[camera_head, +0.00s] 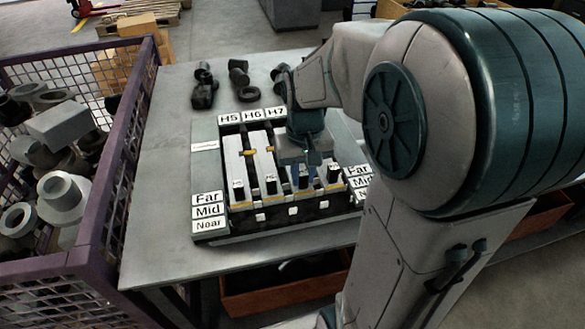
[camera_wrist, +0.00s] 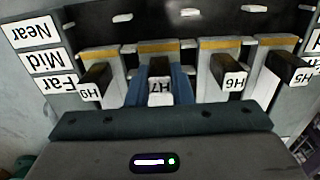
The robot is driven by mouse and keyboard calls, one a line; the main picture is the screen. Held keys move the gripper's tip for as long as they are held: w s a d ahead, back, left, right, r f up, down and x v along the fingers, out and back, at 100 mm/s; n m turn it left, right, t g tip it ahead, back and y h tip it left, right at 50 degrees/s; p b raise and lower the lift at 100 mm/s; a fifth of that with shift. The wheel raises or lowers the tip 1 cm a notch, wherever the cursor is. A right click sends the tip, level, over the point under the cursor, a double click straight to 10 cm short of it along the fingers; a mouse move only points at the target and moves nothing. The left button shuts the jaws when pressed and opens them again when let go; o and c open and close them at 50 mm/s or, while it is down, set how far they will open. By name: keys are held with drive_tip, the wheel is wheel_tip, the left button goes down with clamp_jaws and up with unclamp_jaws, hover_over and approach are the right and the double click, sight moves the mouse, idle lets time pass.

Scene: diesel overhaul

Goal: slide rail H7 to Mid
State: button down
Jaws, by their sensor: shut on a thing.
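Rail H7 is one of several light sliding rails in a dark frame (camera_head: 250,222). Its dark handle, with a white H7 tag (camera_wrist: 159,90), stands between the blue fingers of my gripper (camera_wrist: 159,84), which are shut on it. In the head view my gripper (camera_head: 302,172) comes down over that rail and hides much of it. The H7 handle lies roughly level with the neighbouring handles, near the Far label (camera_wrist: 55,88). The Mid label (camera_wrist: 47,61) and Near label (camera_wrist: 30,33) sit beside it in the wrist view, upside down.
Rails H6 (camera_wrist: 228,75) and H5 (camera_wrist: 288,68) stand on one side of H7, another tagged rail (camera_wrist: 94,82) on the other. Dark parts (camera_head: 205,88) lie at the back of the table (camera_head: 165,215). A purple mesh crate (camera_head: 100,215) of metal parts stands left.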

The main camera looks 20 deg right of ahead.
drive_tip(key=shift+w, duration=0.1)
drive_tip(key=c, duration=1.3)
unclamp_jaws()
drive_tip(key=shift+r, duration=0.1)
wheel_tip(320, 180, up, 14)
drive_tip(key=shift+f, duration=0.15)
drive_tip(key=s+a+f+t, duration=0.1)
drive_tip(key=s+f, duration=0.2)
drive_tip(key=s+a+f+t, duration=0.1)
drive_tip(key=s+f, duration=0.2)
drive_tip(key=s, duration=0.1)
drive_tip(key=s+a+f+n+t, duration=0.1)
drive_tip(key=s+f, duration=0.2)
drive_tip(key=f, duration=0.1)
drive_tip(key=shift+s+f, duration=0.1)
drive_tip(key=shift+s, duration=0.1)
